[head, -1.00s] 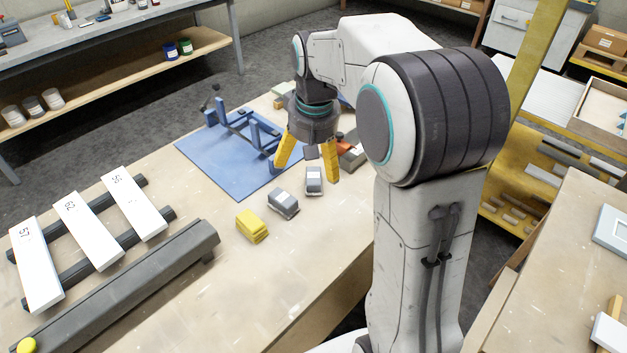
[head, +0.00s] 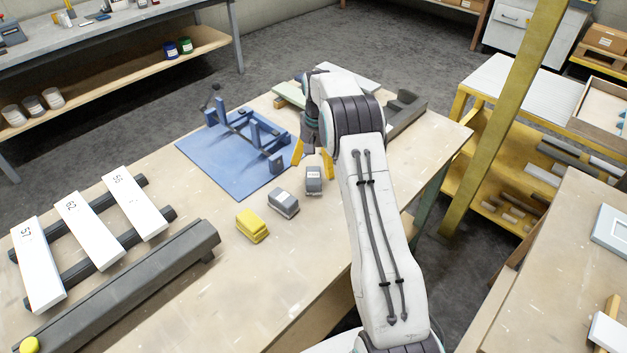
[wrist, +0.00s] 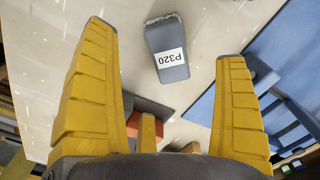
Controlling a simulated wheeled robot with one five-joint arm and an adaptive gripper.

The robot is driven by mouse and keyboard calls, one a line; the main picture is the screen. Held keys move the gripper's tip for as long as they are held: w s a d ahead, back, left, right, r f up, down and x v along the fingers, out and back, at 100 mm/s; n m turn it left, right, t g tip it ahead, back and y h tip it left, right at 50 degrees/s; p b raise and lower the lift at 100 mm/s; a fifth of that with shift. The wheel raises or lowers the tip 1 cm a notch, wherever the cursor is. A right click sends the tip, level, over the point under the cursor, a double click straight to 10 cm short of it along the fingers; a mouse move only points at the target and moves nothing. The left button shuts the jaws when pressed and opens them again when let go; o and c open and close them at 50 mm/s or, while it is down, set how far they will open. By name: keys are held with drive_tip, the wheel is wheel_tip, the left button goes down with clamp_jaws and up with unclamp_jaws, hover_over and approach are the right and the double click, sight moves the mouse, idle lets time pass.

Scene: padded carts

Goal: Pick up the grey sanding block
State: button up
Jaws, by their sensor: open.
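Two grey blocks with pale labels lie on the wooden bench. The one nearer my gripper (head: 314,182) is just in front of the fingers, and the other grey block (head: 284,203) lies to its left and nearer the camera. A yellow block (head: 253,226) lies further left. My gripper (head: 313,170) is open and empty, with its yellow fingers apart, partly hidden by my arm. In the wrist view, a grey block labelled P320 (wrist: 167,47) shows between and beyond the open fingers (wrist: 165,42), untouched.
A blue mat (head: 215,178) with a blue clamp frame (head: 255,137) lies to the left of my gripper. White numbered boards (head: 84,225) rest on dark rails, beside a long dark beam (head: 130,290). A yellow post (head: 500,130) stands to the right.

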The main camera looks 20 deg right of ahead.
sight(317, 175)
drive_tip(key=shift+w+f+p, duration=0.1)
drive_tip(key=shift+f+p, duration=0.55)
drive_tip(key=shift+f, duration=2.7)
drive_tip(key=c, duration=1.3)
drive_tip(key=shift+r, duration=0.2)
